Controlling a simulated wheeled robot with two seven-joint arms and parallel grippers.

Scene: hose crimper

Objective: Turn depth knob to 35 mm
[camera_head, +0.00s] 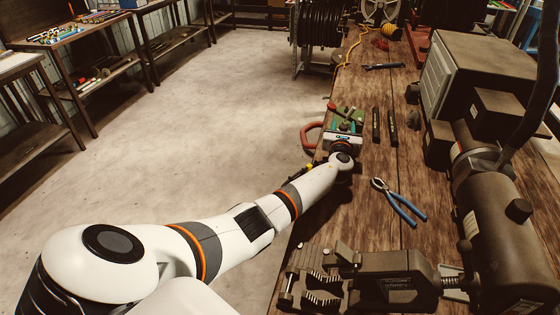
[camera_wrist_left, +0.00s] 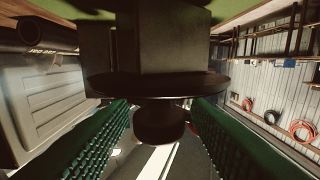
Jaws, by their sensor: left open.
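My left gripper (camera_head: 345,117) is at the bench's left edge, its arm reaching in from the lower left. In the head view its fingers and the parts around them run together, and I cannot make out the depth knob there. In the left wrist view the two green ribbed finger pads stand wide apart. A dark round knob (camera_wrist_left: 160,122) under a wide dark disc (camera_wrist_left: 125,86) shows between them, with visible gaps to both pads. No depth marking is readable. My right gripper is not in view.
Blue-handled pliers (camera_head: 400,202) lie on the wooden bench (camera_head: 375,225) near my left wrist. Two dark bars (camera_head: 384,125) lie beyond. A vise-like tool (camera_head: 390,280) is at the front. A grey box (camera_head: 478,80) and a large dark cylinder (camera_head: 500,225) fill the right side.

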